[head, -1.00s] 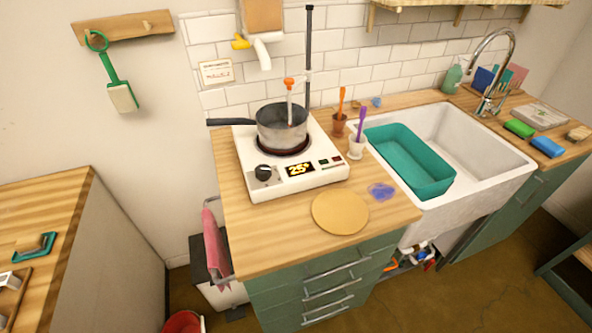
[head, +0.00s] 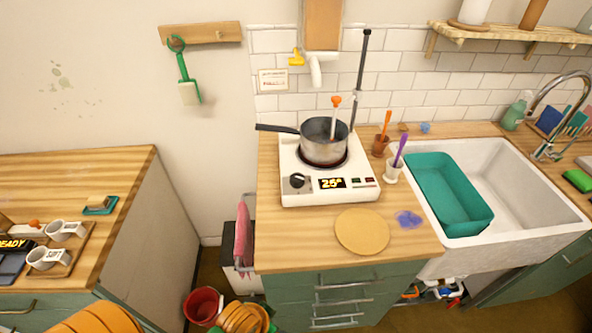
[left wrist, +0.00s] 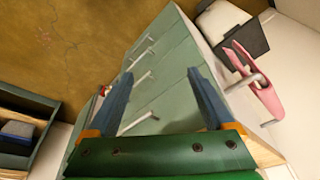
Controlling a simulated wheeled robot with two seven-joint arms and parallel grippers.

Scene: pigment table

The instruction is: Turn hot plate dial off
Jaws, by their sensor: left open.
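The white hot plate (head: 330,191) stands on the wooden counter. Its black dial (head: 297,181) is at the front left, beside a lit display (head: 332,183) that seems to read 25°. A dark grey saucepan (head: 325,148) sits on the burner, its handle pointing left. In the left wrist view my left gripper (left wrist: 160,73) is open and empty, its two blue fingers apart in front of the green drawer fronts (left wrist: 165,75), below the counter top. The dial is not in that view. My right gripper is in neither view.
A tan round mat (head: 362,232) lies in front of the hot plate. Cups with an orange tool (head: 384,132) and a purple tool (head: 398,154) stand to its right, before the sink (head: 525,222). A pink cloth (left wrist: 258,82) hangs at the counter's left side. A red bucket (head: 203,305) stands on the floor.

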